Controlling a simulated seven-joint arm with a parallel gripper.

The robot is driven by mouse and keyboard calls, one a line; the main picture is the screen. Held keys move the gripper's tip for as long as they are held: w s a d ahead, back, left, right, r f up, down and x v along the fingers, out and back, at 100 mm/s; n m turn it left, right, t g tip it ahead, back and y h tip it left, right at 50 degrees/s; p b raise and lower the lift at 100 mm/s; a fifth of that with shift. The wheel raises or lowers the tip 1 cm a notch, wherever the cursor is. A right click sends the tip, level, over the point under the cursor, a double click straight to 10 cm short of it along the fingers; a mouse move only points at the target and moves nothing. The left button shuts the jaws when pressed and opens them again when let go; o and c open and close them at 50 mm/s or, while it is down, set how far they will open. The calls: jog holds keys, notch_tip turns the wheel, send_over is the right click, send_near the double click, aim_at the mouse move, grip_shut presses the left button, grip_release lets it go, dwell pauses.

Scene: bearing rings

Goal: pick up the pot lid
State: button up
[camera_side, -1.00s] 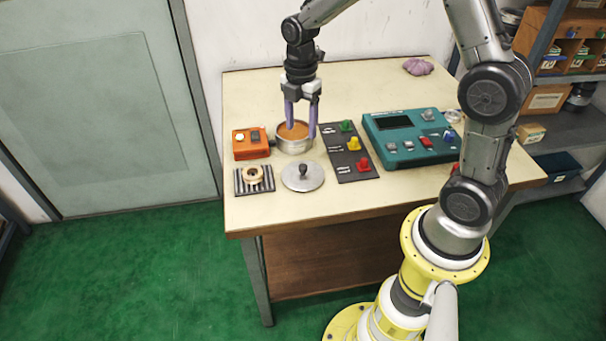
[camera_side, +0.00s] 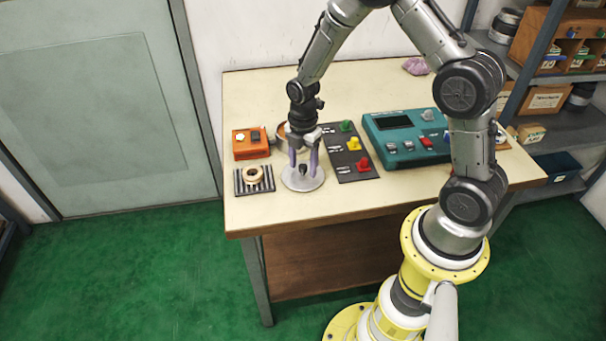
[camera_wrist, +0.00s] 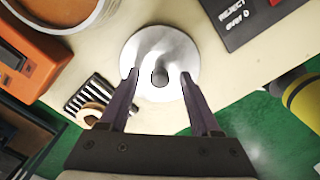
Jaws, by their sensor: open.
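The pot lid (camera_side: 303,183) is a round silver disc lying flat on the table, with a dark knob at its middle. In the wrist view my gripper (camera_wrist: 158,76) holds nothing. I cannot tell whether the fingertips touch the lid. The pot (camera_side: 281,130) stands just behind, partly hidden by my gripper.
A dark panel (camera_side: 349,172) with coloured knobs and a teal console (camera_side: 398,160) are to the right. The table's front strip (camera_side: 300,213) is clear.

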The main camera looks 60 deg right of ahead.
jog(key=shift+f, duration=0.15)
grip_shut()
dwell(0.5)
